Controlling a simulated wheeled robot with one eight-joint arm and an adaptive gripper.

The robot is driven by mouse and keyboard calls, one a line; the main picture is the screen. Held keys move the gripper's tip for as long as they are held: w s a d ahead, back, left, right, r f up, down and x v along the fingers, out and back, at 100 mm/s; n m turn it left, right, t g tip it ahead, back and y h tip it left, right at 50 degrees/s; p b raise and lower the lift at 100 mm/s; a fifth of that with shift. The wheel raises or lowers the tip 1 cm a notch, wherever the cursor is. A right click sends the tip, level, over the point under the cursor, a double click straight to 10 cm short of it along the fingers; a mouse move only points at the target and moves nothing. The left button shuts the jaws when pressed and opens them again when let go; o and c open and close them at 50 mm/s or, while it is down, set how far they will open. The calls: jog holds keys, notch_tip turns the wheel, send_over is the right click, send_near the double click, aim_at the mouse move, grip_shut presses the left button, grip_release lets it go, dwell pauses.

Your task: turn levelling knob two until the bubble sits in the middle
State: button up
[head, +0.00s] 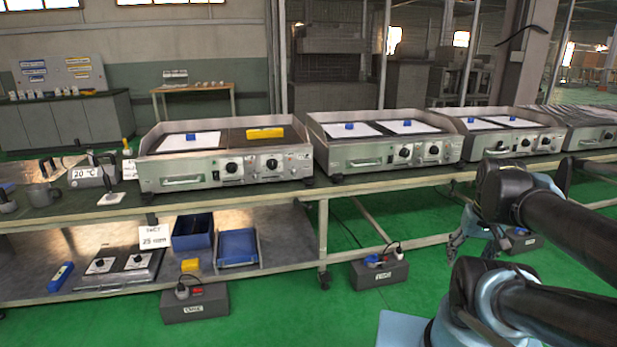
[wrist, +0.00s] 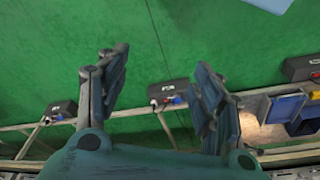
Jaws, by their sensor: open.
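A yellow bar (head: 265,132), perhaps the level, lies on the dark right plate of the nearest griddle (head: 225,158). Its bubble is too small to make out. This griddle's front has two dark round knobs, a left one (head: 231,168) and a right one (head: 271,164). I cannot tell which, if either, is levelling knob two; the griddle's feet are small and unclear. My gripper (head: 470,240) is in front of the bench at the right, away from the griddle. In the wrist view my gripper (wrist: 162,62) is open and empty over the green floor.
More griddles (head: 385,142) stand along the bench to the right. The lower shelf (head: 285,233) holds blue bins (head: 237,247) and a two-knob plate (head: 118,263). Dark boxes with plugs (head: 195,303) stand on the floor in front. Green floor (head: 290,315) is open between them.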

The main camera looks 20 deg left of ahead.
jog(key=w+a+r+n, duration=0.1)
jog(key=w+a+r, duration=0.35)
jog(key=w, duration=0.35)
jog(key=w+a+r+t, duration=0.1)
jog(key=w+a+r, duration=0.2)
jog(key=w+r, duration=0.4)
jog(key=w+a+r+n, duration=0.1)
jog(key=w+a+r, duration=0.3)
jog(key=w, duration=0.5)
jog(key=n+y, duration=0.2)
jog(key=n, duration=0.2)
send_over(309, 180)
jog(key=s+d, duration=0.3)
jog(key=s, duration=0.2)
notch_tip(309, 180, down, 8)
jog(key=shift+t, duration=0.3)
jog(key=x, duration=1.6)
jog(key=shift+a+f, duration=0.2)
jog(key=shift+f, duration=0.05)
jog(key=shift+c, duration=0.3)
jog(key=c, duration=1)
